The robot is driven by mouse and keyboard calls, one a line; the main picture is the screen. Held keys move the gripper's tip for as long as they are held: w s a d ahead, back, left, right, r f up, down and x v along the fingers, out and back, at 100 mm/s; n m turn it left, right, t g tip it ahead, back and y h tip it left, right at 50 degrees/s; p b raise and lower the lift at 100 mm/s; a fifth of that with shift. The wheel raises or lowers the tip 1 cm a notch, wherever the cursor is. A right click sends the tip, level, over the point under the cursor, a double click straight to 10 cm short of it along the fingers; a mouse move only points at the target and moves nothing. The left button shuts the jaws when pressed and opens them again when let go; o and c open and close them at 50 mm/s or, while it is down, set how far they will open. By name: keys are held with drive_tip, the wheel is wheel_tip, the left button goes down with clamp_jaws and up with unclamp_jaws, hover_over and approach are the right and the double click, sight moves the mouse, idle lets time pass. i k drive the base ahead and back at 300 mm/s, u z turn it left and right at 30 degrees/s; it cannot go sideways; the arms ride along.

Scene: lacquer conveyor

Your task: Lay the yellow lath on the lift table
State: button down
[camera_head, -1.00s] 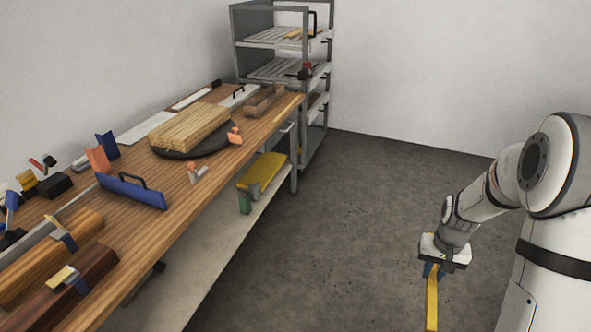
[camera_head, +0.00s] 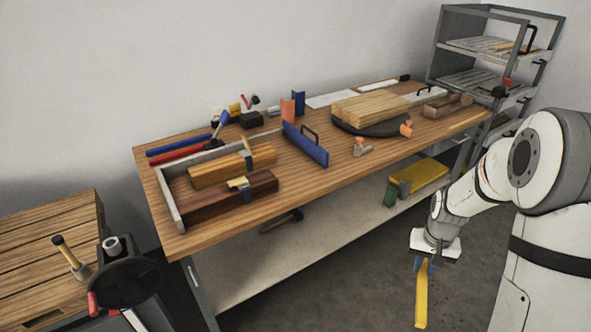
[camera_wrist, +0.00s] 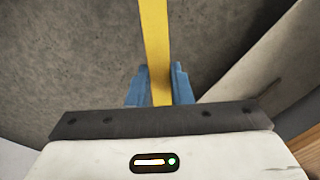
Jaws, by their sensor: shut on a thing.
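My gripper (camera_head: 425,265) is at the lower right of the head view, in front of the workbench and above the grey floor. It is shut on the yellow lath (camera_head: 421,300), which hangs down below it. In the wrist view the lath (camera_wrist: 156,40) runs from between the two blue fingers (camera_wrist: 160,85) up past the top edge of the picture. I cannot make out a lift table for certain in either view.
A long wooden workbench (camera_head: 280,225) holds clamped wood blocks, a blue float (camera_head: 305,145) and a stack of laths (camera_head: 375,107). A slatted wooden table (camera_head: 45,235) with a black handwheel (camera_head: 125,283) stands at lower left. A grey rack (camera_head: 432,60) stands at the back right.

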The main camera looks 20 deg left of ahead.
sight(26, 273)
drive_tip(key=z, duration=0.05)
drive_tip(key=i, duration=0.15)
drive_tip(key=u, duration=2.4)
drive_tip(key=k, duration=0.5)
drive_tip(key=u, duration=0.4)
drive_tip(key=i, duration=0.5)
drive_tip(key=z, duration=0.25)
